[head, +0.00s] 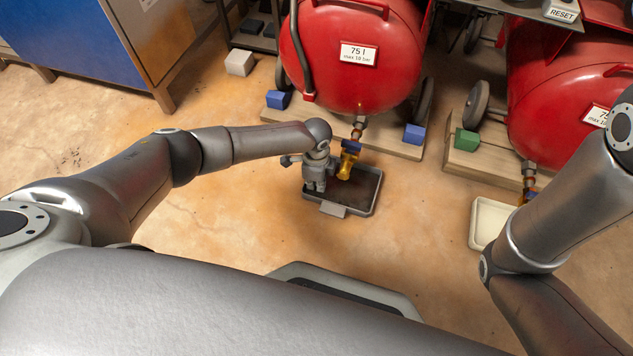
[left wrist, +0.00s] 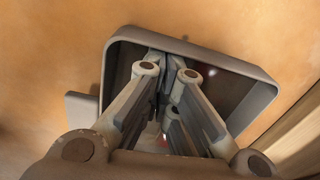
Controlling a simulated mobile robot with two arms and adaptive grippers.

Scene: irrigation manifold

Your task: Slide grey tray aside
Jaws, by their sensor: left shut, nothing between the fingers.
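The grey tray (head: 377,190) sits on the floor below the drain valve of the near red tank. It is shallow and dark inside, with a flat tab (head: 332,210) on its front edge. My left gripper (head: 315,188) points down over the tray's left part, its fingers closed with nothing between them. In the left wrist view the fingers (left wrist: 170,110) reach down within the outline of the tray rim (left wrist: 200,52). Whether the fingertips touch the tray is hidden. The tab (left wrist: 82,106) shows at the left there. My right gripper is out of view.
A brass valve (head: 347,165) with a blue part hangs over the tray, close to my left gripper. The red tank (head: 350,75) stands on a wooden board (head: 398,145) behind. A cream tray (head: 487,222) lies to the right. Floor left of the grey tray is clear.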

